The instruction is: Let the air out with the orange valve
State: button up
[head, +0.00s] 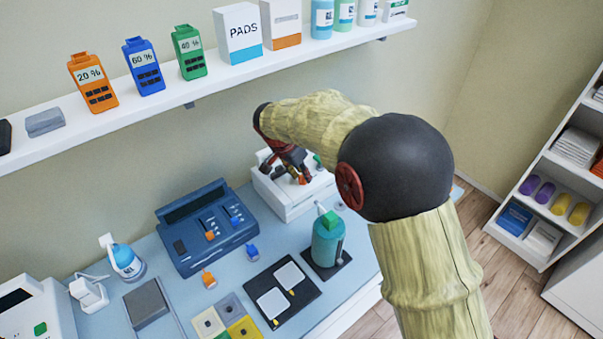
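My gripper (290,168) points down over a white box-shaped device (290,204) at the back of the table. A small orange part (303,179), which may be the orange valve, shows right by the fingertips. A small green part (318,160) sits just right of it on the same device. The fingers and my arm cover much of the device's top. I cannot tell whether the fingers touch the orange part or whether they are open or shut.
A dark blue console (192,252) stands left of the device. A teal pump bottle (327,243) stands in front, beside a black tray (293,312) with white pads. Orange (208,280) and blue (252,251) small pieces lie on the table. A loaded wall shelf (215,75) runs above.

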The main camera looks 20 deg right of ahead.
jog(key=v, duration=1.2)
jog(key=shift+d, duration=0.1)
jog(key=s+d+r+n+t+y, duration=0.1)
jog(key=s+d+r+n, duration=0.15)
jog(key=s, duration=0.45)
jog(key=s+d+r+n+y, duration=0.1)
jog(key=s+r+n, duration=0.1)
jog(key=s+r, duration=0.35)
jog(key=s+f+n+t+y, duration=0.1)
jog(key=s+f+n, duration=0.1)
jog(key=s, duration=0.7)
jog(key=s+f+n+t+y, duration=0.1)
jog(key=s+n, duration=0.4)
jog(key=s, duration=0.5)
jog(key=shift+d+f, duration=0.35)
jog(key=shift+f, duration=0.5)
jog(key=shift+s, duration=0.1)
